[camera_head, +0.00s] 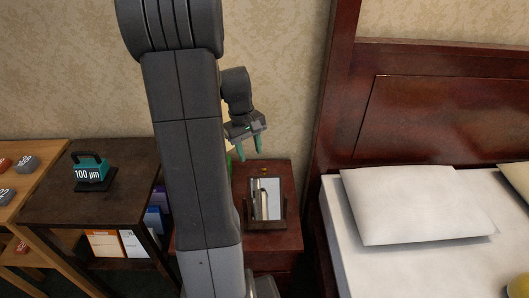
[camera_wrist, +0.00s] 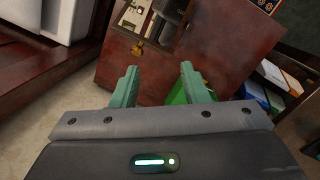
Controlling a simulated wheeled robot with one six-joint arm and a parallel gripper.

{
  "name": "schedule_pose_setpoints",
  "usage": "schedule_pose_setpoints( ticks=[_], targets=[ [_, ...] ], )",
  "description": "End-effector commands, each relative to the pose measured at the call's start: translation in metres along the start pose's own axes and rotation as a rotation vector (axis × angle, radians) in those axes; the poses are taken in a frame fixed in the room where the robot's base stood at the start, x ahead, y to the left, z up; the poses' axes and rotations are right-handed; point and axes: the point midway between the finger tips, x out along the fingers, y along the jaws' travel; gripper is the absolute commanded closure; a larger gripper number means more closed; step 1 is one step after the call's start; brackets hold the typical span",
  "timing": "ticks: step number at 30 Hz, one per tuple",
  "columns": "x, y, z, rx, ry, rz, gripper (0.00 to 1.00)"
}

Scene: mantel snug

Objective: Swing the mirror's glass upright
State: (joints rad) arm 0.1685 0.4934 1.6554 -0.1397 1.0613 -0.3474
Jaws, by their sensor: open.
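The mirror (camera_head: 267,197) stands on the red-brown bedside cabinet (camera_head: 290,240) in the head view. Its rectangular glass has a dark frame, sits between two short dark posts and looks tilted back, not upright. My gripper (camera_head: 251,154) is above and behind the mirror, near the wall, apart from it. Its green fingers point down, open and empty. In the wrist view the fingers (camera_wrist: 158,70) are spread in front of red-brown wood. A pale, dark-edged panel at the top of that view may be the mirror; I cannot tell for sure.
The bed (camera_head: 420,210) with its dark headboard stands close on the right. A dark shelf (camera_head: 115,205) with a teal weight (camera_head: 90,170) is on the left. A green item (camera_wrist: 178,96) shows between and below the fingers in the wrist view. My arm hides the cabinet's left side.

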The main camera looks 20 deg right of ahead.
Motion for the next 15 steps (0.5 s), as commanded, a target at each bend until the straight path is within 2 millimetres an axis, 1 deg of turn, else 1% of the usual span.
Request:
schedule_pose_setpoints(
  ticks=[1,3,6,9,11,15],
  targets=[
    [-0.023,0.015,0.004,0.118,0.020,-0.023,0.59],
    [-0.035,0.029,0.006,0.263,0.043,-0.054,0.59],
    [-0.045,0.044,0.009,0.413,0.067,-0.087,0.59],
    [-0.050,0.051,0.009,0.495,0.080,-0.106,0.59],
    [-0.049,0.053,0.010,0.518,0.082,-0.111,0.59],
    [-0.035,0.052,0.008,0.525,0.081,-0.114,0.59]
  ],
)
